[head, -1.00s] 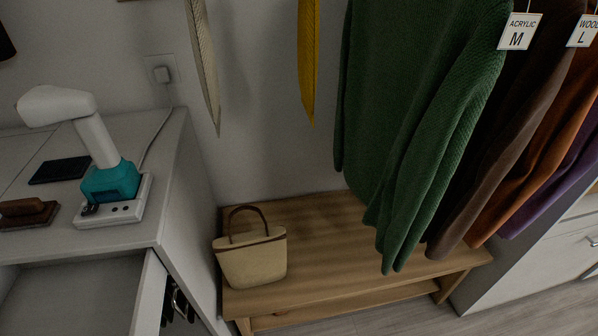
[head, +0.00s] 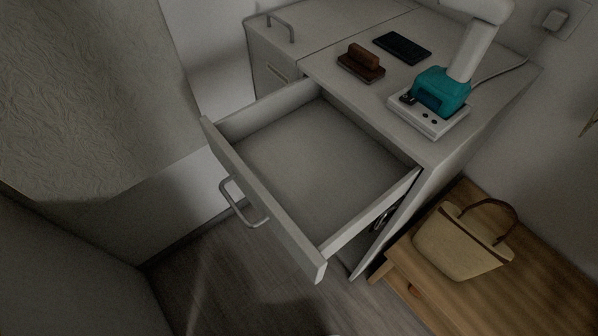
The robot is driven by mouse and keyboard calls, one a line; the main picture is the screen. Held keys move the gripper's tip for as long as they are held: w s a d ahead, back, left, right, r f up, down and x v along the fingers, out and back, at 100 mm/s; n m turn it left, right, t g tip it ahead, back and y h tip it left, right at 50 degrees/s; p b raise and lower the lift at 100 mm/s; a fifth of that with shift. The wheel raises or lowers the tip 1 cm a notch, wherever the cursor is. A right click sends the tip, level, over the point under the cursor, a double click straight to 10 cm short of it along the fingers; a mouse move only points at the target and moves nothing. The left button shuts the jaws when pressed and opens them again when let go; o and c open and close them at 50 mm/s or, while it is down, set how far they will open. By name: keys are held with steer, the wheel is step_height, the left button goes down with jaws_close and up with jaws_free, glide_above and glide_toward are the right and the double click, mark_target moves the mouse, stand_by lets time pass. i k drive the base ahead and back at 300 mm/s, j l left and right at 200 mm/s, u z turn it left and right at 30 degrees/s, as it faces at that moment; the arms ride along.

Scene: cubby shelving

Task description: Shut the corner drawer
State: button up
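The corner drawer (head: 310,160) is pulled far out of the white cabinet (head: 445,145). It is empty inside. Its front panel (head: 262,203) faces the lower left and carries a grey bar handle (head: 240,205). My gripper is not visible in the head view, and nothing is seen touching the drawer.
On the cabinet top are a brown brush (head: 362,62), a dark flat slab (head: 402,47) and a teal-based device (head: 438,95) on a white block. A beige handbag (head: 462,242) stands on a wooden bench (head: 545,265) at right. A textured pale surface (head: 90,90) hangs at left. Floor (head: 240,285) before the drawer looks clear.

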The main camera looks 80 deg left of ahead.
mark_target(314, 171)
steer(key=u, duration=0.5)
steer(key=k+u, duration=0.1)
steer(key=u, duration=0.4)
steer(key=k+l+u, duration=0.1)
steer(key=u, duration=0.85)
steer(key=k+j+u, duration=0.1)
steer(key=u, duration=0.4)
steer(key=k+l+u, duration=0.1)
steer(key=l+u, duration=0.2)
steer(key=l, duration=0.15)
